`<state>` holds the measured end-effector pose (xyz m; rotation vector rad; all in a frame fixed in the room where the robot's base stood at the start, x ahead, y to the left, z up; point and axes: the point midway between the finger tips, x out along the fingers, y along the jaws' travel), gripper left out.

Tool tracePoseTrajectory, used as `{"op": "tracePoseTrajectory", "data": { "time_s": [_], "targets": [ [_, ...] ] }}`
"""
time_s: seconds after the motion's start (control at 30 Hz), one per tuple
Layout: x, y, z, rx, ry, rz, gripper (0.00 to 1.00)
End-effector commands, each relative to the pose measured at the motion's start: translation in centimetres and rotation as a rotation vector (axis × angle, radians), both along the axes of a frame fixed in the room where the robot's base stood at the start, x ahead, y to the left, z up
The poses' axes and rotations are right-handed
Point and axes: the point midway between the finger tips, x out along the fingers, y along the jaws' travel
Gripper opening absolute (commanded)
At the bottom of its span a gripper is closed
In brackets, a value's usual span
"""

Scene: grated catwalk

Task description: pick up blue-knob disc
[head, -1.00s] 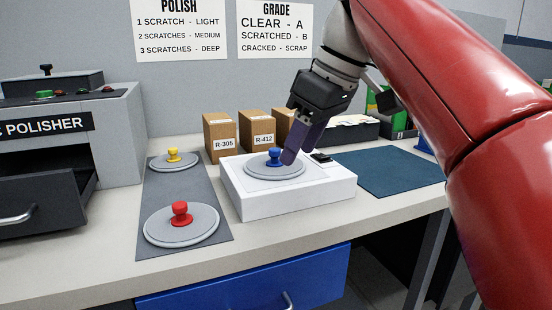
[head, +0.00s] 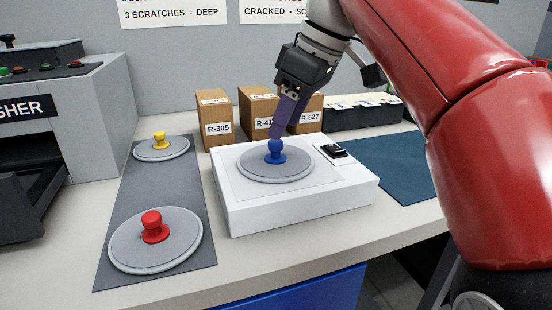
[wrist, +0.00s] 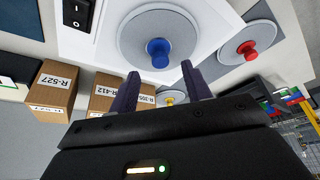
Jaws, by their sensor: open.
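The blue-knob disc (head: 275,165) is a grey disc with an upright blue knob, lying flat on a white box-like stand (head: 300,205) in the head view. It also shows in the wrist view (wrist: 172,28), with its knob ahead of the fingertips. My gripper (head: 277,134) is just above and behind the blue knob, tilted. In the wrist view its two dark fingers (wrist: 158,82) are spread apart with nothing between them. The head view does not show clearly whether a fingertip touches the knob.
A red-knob disc (head: 156,241) and a yellow-knob disc (head: 161,149) lie on a grey mat (head: 114,265) to the left. Labelled boxes (head: 214,118) stand close behind the stand. A black switch (head: 333,151) sits on its right. A blue mat (head: 385,170) lies further right, bare.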

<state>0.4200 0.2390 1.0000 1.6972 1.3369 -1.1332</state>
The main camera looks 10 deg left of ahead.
Motion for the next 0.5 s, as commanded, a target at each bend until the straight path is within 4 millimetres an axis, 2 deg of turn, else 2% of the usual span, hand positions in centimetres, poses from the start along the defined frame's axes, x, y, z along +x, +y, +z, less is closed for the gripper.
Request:
{"op": "tracePoseTrajectory", "data": {
  "time_s": [0.1,0.2,0.5],
  "targets": [
    [0.1,1.0,-2.1,-0.001,0.003,0.003,0.48],
    [0.2,1.4,-3.2,-0.001,0.002,0.003,0.48],
    [0.4,1.7,-3.6,-0.001,0.0,0.001,0.48]
  ]
}}
